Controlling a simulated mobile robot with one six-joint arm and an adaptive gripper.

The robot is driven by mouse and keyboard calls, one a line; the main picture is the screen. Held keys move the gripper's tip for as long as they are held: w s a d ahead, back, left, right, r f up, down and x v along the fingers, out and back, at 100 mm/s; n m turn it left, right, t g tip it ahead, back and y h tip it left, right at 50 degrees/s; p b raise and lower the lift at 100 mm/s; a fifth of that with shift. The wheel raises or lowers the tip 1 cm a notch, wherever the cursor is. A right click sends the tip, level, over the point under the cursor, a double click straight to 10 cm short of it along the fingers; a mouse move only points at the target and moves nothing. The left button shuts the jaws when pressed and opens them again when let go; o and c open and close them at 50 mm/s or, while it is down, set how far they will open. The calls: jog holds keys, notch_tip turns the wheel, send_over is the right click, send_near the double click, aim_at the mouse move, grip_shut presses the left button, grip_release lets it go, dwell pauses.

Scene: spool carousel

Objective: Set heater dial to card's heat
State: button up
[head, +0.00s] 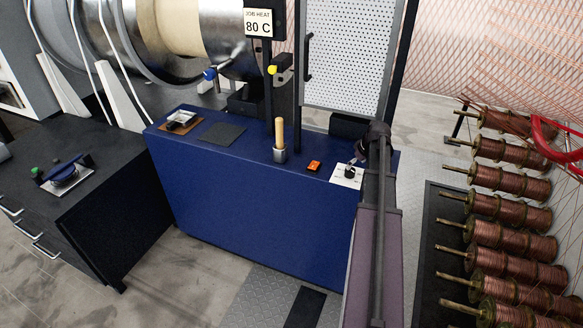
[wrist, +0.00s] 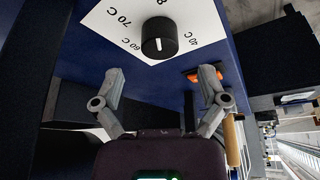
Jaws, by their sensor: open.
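The card (head: 259,23) reads "JOB HEAT 80 C" at the top of the head view. The heater dial (head: 350,172) is a black knob on a white plate at the blue cabinet's right end. In the wrist view the knob (wrist: 159,38) has a white line pointing toward the picture's bottom, between 60 C at left and 40 C at right. 70 C is upper left; an 8 is cut off at the top edge. Any label behind the knob is hidden. My gripper (wrist: 160,75) is open, its fingers apart below the knob in the picture, not around it.
An orange switch (head: 314,166) and a wooden-handled tool (head: 280,138) stand left of the dial on the blue cabinet (head: 255,215). A rack of copper spools (head: 500,205) is at the right. A dark post stands behind the cabinet.

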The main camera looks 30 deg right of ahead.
jog(key=shift+p+v, duration=3.7)
jog(key=shift+v, duration=0.65)
jog(key=w+a+g, duration=0.2)
jog(key=a, duration=2.6)
jog(key=shift+w+f+g+y+p, duration=0.15)
jog(key=shift+w+g+y+p, duration=0.15)
jog(key=shift+w+p, duration=0.05)
jog(key=shift+a, duration=0.1)
jog(key=s+a+g, duration=0.1)
jog(key=s+a, duration=0.3)
jog(key=a, duration=0.6)
jog(key=s+a+m+g+h, duration=0.1)
jog(key=s+a, duration=0.3)
jog(key=a, duration=0.6)
jog(key=shift+s+a+f, duration=0.2)
